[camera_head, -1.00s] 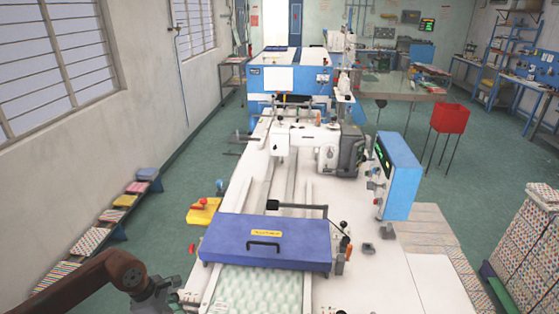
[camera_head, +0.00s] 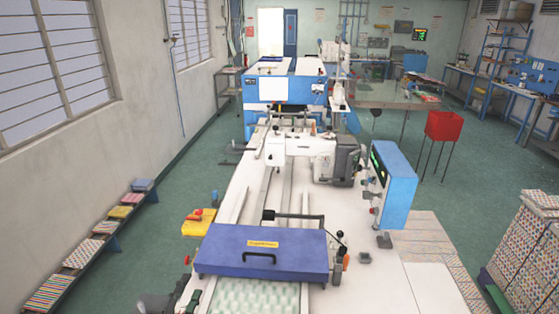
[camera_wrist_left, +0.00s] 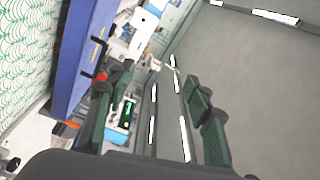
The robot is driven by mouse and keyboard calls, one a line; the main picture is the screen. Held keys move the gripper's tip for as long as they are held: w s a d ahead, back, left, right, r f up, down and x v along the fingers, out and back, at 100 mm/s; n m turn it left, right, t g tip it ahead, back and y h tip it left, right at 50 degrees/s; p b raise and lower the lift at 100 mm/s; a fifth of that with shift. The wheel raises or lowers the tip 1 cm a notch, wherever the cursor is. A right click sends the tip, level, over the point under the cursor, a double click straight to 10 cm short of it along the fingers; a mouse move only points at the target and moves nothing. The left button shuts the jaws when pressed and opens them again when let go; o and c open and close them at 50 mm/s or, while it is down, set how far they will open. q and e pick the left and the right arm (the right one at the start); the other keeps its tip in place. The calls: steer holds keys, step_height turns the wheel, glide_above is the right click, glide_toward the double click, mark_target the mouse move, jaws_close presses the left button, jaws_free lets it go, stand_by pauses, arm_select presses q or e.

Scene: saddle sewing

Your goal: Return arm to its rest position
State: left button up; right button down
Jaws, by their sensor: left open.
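My left gripper (camera_head: 172,302) shows only in part at the bottom edge of the head view, left of the blue lid (camera_head: 220,252) with its black handle. In the left wrist view the left gripper (camera_wrist_left: 155,98) has its two dark green fingers spread apart, with nothing between them. The blue lid also shows in the left wrist view (camera_wrist_left: 75,65), tilted, at the left. The right gripper and arm are not in view.
The white sewing machine bed (camera_head: 390,290) runs away from me. Green-white patterned fabric (camera_head: 250,297) lies in front of the lid. A blue control box (camera_head: 400,190) stands at the right. A yellow block (camera_head: 195,229) is at the left edge. The floor at left is open beside a low fabric rack (camera_head: 95,245).

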arm_select(q)
steer(key=s+a+f+n+g+y, duration=0.35)
steer(key=s+a+f+n, duration=0.2)
steer(key=f, duration=0.45)
steer(key=s+a+f+n+g+y, duration=0.2)
steer(key=s+a+f+n+g, duration=0.3)
steer(key=f, duration=0.4)
steer(key=s+d+f+n+g+h, duration=0.1)
steer(key=s+f+n+g, duration=0.2)
steer(key=s+f, duration=0.5)
steer(key=s+f+n+g, duration=0.3)
steer(key=s+n, duration=0.1)
steer(key=s, duration=0.8)
step_height(320, 180, down, 28)
steer(key=s+d+m+g, duration=0.1)
steer(key=s+g, duration=0.1)
steer(key=s+f+h, duration=0.1)
steer(key=s+f, duration=1.8)
steer(key=s, duration=0.1)
steer(key=shift+d+f+m+g, duration=0.3)
steer(key=shift+f+m+g, duration=0.05)
steer(key=shift+f+g, duration=0.1)
